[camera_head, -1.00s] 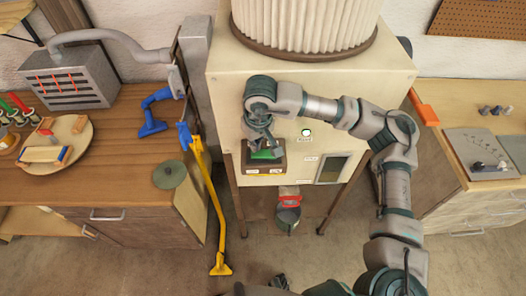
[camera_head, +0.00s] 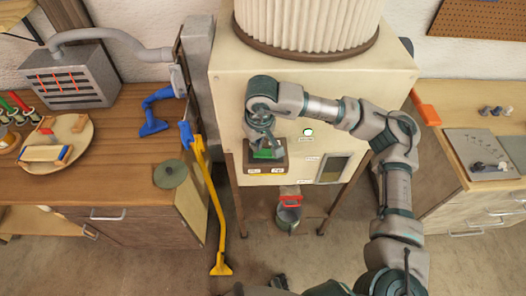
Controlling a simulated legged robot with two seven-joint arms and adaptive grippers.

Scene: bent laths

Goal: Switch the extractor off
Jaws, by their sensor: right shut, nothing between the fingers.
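The extractor (camera_head: 225,85) is a cream cabinet on legs with a pleated filter drum (camera_head: 305,22) on top. On its front is a switch with a green face (camera_head: 263,154) in a dark frame, with small labels beneath.
A dark panel (camera_head: 332,168) sits low on the cabinet front. A metal bucket (camera_head: 288,216) with a red handle is below. A yellow-and-blue pole (camera_head: 211,205) leans against the left bench (camera_head: 120,150). The right bench (camera_head: 445,170) holds a grey board.

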